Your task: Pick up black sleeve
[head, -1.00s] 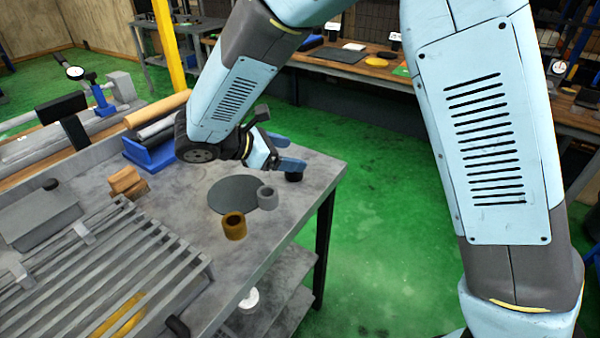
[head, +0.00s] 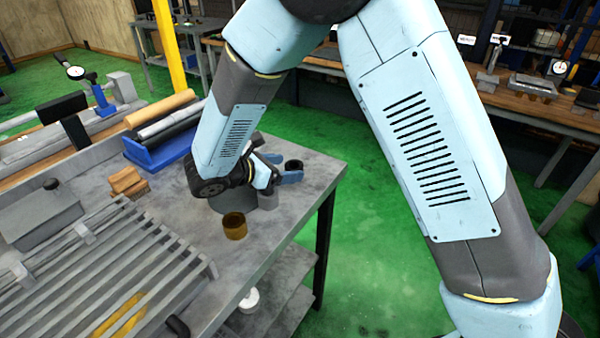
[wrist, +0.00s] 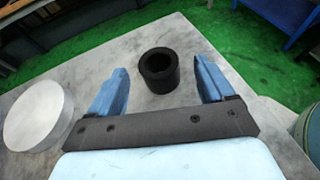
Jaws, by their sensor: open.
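The black sleeve (wrist: 159,71) stands upright on the grey table, its open bore facing up. In the wrist view it sits between and just beyond the two blue fingertips, not touching either. My gripper (wrist: 160,82) is open and empty, with one finger toward each side of the sleeve. In the head view the black sleeve (head: 293,166) shows at the far right corner of the table, partly hidden by my gripper (head: 288,178), which is low beside it.
A round grey disc (wrist: 39,115) lies left of the gripper in the wrist view. A blue tray (head: 160,152) with rolls is behind. The table edge is close to the black sleeve.

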